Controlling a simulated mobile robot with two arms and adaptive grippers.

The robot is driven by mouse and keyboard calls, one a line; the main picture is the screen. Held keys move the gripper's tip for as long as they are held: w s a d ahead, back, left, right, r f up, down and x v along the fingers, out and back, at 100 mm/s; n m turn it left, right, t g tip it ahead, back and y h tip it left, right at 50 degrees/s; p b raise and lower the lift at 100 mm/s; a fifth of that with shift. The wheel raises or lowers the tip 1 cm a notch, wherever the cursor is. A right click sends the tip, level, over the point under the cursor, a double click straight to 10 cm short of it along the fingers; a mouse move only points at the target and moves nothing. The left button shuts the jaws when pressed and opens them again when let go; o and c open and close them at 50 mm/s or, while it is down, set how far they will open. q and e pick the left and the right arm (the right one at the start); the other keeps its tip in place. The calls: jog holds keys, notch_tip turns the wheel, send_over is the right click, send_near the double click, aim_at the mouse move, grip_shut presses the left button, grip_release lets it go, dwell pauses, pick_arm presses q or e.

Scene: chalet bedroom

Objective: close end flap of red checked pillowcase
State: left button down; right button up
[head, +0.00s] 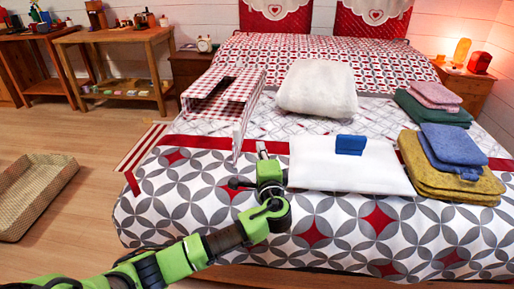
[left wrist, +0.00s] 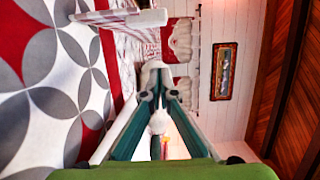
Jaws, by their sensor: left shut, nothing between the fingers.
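The red checked pillowcase (head: 243,92) lies on the left side of the bed like a box, with a dark opening at its left end. Its end flap (head: 238,143) appears as a thin pale panel standing out from the near end. A pale panel, probably this flap, shows at the top of the left wrist view (left wrist: 125,18). My left gripper (head: 262,149) is shut and empty, just right of the flap and in front of the pillowcase. Its fingers (left wrist: 158,88) meet in the left wrist view. Contact with the flap cannot be told. My right gripper is not in view.
A white pillow (head: 318,88) and a flat white piece (head: 345,170) with a blue item (head: 350,145) lie right of the gripper. Folded yellow (head: 450,180) and green (head: 433,110) textiles lie farther right. A wicker basket (head: 35,195) stands on the floor at left.

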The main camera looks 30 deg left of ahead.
pick_arm(q)
jog(key=w+a+b, duration=0.1)
jog(key=w+a, duration=0.4)
jog(key=a, duration=0.3)
jog(key=shift+f, duration=0.15)
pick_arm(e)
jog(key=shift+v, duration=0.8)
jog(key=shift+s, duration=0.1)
